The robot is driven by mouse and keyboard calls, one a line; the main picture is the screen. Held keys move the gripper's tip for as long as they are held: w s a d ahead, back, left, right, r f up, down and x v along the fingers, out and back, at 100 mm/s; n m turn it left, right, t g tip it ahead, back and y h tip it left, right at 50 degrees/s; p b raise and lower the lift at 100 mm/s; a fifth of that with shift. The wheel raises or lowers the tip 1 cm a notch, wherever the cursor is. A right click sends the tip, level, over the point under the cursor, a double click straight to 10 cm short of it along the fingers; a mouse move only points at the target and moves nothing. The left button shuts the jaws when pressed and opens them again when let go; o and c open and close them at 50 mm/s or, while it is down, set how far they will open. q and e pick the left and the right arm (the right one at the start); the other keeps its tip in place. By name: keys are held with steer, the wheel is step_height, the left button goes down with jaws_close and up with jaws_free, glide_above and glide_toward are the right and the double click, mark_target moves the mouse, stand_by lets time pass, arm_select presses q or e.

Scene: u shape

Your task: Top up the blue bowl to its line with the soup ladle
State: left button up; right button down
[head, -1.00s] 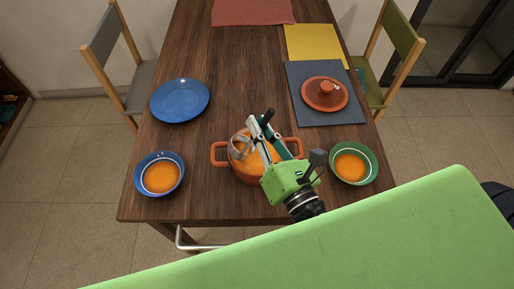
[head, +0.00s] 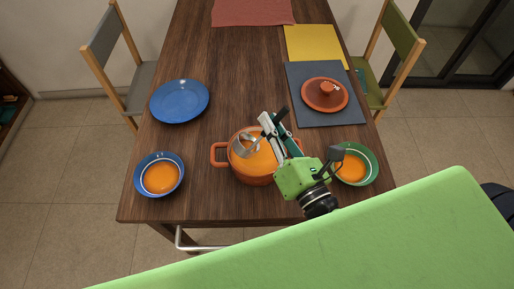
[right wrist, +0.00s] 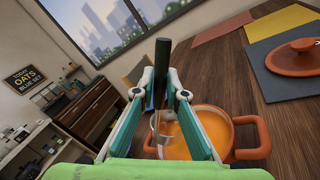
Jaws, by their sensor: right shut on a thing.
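The blue bowl (head: 138,178) stands at the table's front left with orange soup in it. A pale line rings its inside wall, and the soup surface looks below it. The orange pot (head: 238,178) of soup stands at the front middle; it also shows in the right wrist view (right wrist: 238,119). My right gripper (head: 273,123) is shut on the dark handle of the soup ladle (head: 246,146). The ladle's metal head is over the pot's left part; its depth and contents are unclear. In the right wrist view the handle (right wrist: 161,65) stands upright between the fingers. My left gripper is out of view.
A green bowl (head: 373,165) of soup stands right of the pot, partly behind my right arm. A blue plate (head: 180,101) lies behind the blue bowl. The pot's lid (head: 325,95) rests on a dark mat (head: 345,117). Bare table separates the pot and blue bowl.

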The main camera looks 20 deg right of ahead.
steer(key=shift+d+f+m+b, duration=0.2)
steer(key=shift+d+m+b, duration=0.1)
steer(key=shift+d+m, duration=0.75)
steer(key=shift+w+d+f+m+b, duration=0.1)
steer(key=shift+d+f+m+b, duration=0.1)
steer(key=shift+d+m, duration=0.25)
steer(key=shift+d+f+m+b, duration=0.1)
steer(key=shift+d+m+b, duration=0.05)
steer(key=shift+d+m, duration=0.25)
stand_by(0.3)
steer(key=shift+w+d+f+m+t+h+b, duration=0.1)
steer(key=shift+d+f+m+t+h+b, duration=0.1)
steer(key=shift+d+f+m+b, duration=0.6)
steer(key=shift+d+f+m+t+h+b, duration=0.1)
steer(key=shift+d+f+m+t+b, duration=0.15)
steer(key=shift+d+m, duration=0.55)
stand_by(2.4)
steer(key=shift+f+m, duration=0.5)
steer(key=shift+m, duration=0.6)
stand_by(0.7)
